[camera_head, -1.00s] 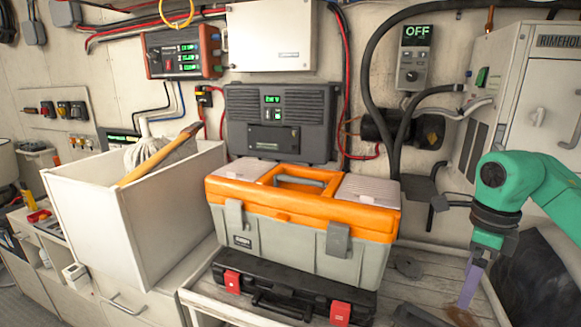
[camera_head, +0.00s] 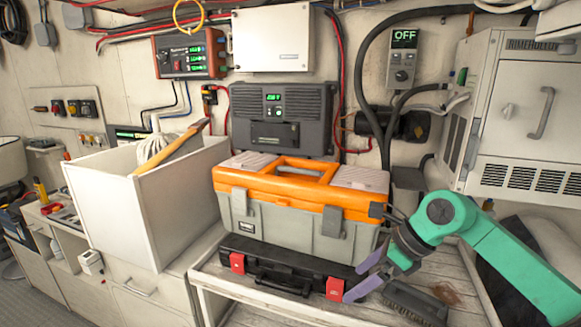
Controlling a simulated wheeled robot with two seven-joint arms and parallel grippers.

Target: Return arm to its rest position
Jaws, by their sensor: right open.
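My right arm (camera_head: 500,260) is green and comes in from the right edge. Its gripper (camera_head: 353,284) has two purple fingers that are spread apart with nothing between them. The fingers point down and left in front of the right end of the orange and grey toolbox (camera_head: 290,232). They overlap the right end of the black case (camera_head: 285,270) under the toolbox in the picture. I cannot tell whether they touch it. My left gripper is not in view.
A dark brush (camera_head: 415,302) lies on the wooden bench top (camera_head: 450,262) close to my right gripper. A white open box (camera_head: 110,210) with a mop head and wooden handle stands at left. A white cabinet (camera_head: 522,120) is on the wall at right.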

